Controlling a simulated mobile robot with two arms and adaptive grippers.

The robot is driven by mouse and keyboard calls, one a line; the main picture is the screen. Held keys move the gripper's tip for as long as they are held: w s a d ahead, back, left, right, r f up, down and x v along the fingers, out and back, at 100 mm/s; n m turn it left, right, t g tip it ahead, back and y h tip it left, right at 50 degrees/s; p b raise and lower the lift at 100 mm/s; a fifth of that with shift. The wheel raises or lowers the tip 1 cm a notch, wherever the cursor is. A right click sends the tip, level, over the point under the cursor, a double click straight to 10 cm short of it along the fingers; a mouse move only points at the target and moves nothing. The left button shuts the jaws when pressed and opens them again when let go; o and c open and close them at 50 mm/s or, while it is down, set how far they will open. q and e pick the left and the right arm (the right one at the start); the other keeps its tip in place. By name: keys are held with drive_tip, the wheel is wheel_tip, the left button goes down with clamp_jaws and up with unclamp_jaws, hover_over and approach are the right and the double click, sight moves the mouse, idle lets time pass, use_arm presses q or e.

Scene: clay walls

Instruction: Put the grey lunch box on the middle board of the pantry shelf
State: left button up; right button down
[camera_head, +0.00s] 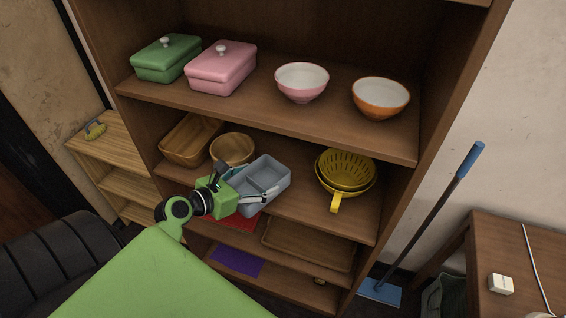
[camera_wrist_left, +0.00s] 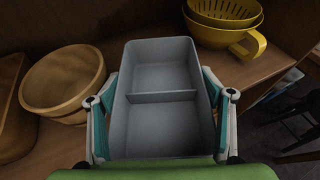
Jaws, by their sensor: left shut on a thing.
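The grey lunch box (camera_head: 268,176) is an open rectangular tray with a divider, and it looks empty. It is at the board of the pantry shelf (camera_head: 292,208) below the one with the lidded dishes, between a wooden bowl and a yellow colander. My left gripper (camera_head: 247,190) is shut on the box, with a finger on each long side. The left wrist view shows the box (camera_wrist_left: 160,75) between the fingers (camera_wrist_left: 162,125). I cannot tell whether its underside touches the board. My right gripper is not in view.
A wooden bowl (camera_head: 233,149) and a wooden rectangular dish (camera_head: 190,139) are left of the box; yellow colanders (camera_head: 346,173) are right. Lidded dishes (camera_head: 222,70) and bowls (camera_head: 302,82) stand on the board above. A wooden tray (camera_head: 308,244) is below. A blue-handled broom (camera_head: 430,218) leans outside.

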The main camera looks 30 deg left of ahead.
use_arm(q)
drive_tip(key=w, duration=0.4)
drive_tip(key=w+d+p, duration=0.1)
drive_tip(key=w, duration=0.2)
drive_tip(key=w+p, duration=0.1)
drive_tip(key=w, duration=0.3)
drive_tip(key=shift+w+d, duration=0.35)
drive_tip(key=shift+d, duration=0.05)
drive_tip(key=shift+w, duration=0.15)
wheel_tip(320, 180, down, 3)
drive_tip(key=shift+f, duration=0.3)
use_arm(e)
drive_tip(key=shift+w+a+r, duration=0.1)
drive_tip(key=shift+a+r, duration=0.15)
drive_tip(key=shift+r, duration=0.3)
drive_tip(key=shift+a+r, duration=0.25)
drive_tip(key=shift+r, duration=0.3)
use_arm(q)
drive_tip(key=shift+f, duration=0.15)
drive_tip(key=o, duration=1.2)
drive_tip(key=shift+c, duration=0.2)
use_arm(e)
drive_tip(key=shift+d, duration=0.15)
